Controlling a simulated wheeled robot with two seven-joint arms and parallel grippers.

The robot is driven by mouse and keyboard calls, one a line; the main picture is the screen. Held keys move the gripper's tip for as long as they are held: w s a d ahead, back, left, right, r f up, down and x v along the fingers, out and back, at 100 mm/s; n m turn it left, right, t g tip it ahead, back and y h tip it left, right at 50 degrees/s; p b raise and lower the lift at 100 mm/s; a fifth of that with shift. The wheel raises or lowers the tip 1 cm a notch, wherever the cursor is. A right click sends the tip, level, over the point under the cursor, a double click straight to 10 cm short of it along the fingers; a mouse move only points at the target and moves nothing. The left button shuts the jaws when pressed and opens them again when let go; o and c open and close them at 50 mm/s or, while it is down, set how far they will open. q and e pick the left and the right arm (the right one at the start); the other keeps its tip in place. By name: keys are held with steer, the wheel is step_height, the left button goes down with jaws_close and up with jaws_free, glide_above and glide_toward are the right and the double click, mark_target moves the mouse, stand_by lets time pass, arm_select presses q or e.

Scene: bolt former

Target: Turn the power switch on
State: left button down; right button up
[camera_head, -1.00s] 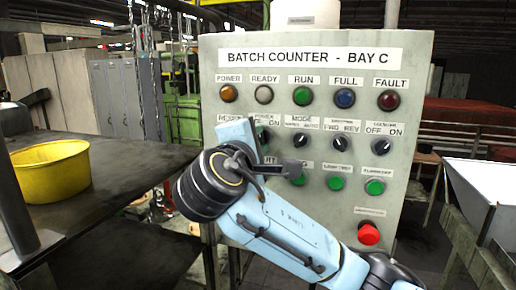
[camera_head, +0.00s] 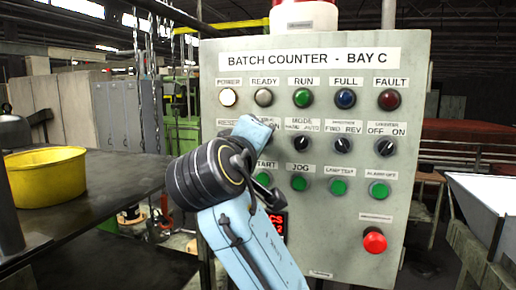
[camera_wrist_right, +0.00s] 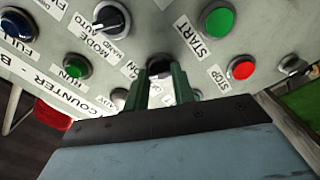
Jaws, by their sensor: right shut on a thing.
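The power switch (camera_wrist_right: 159,63) is a black rotary knob on the grey panel (camera_head: 330,222) marked BATCH COUNTER - BAY C. In the head view my right gripper (camera_head: 263,130) covers it, leaving part of its ON label visible. In the right wrist view the two dark green fingers of my right gripper (camera_wrist_right: 160,75) are shut on the knob, one on each side. The knob's exact angle is hidden. The POWER lamp (camera_head: 228,97) above is bright, whitish yellow. My left gripper is not in view.
The MODE knob (camera_head: 301,144) sits close to the right of my gripper, with green START (camera_head: 263,179) and JOG (camera_head: 300,184) buttons below. A red button (camera_head: 374,240) is low on the panel. A yellow bowl (camera_head: 47,178) stands on the dark table at left.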

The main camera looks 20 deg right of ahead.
stand_by(0.6)
steer(key=o, duration=1)
steer(key=shift+s+a, duration=0.1)
steer(key=b+v, duration=0.3)
steer(key=v, duration=1)
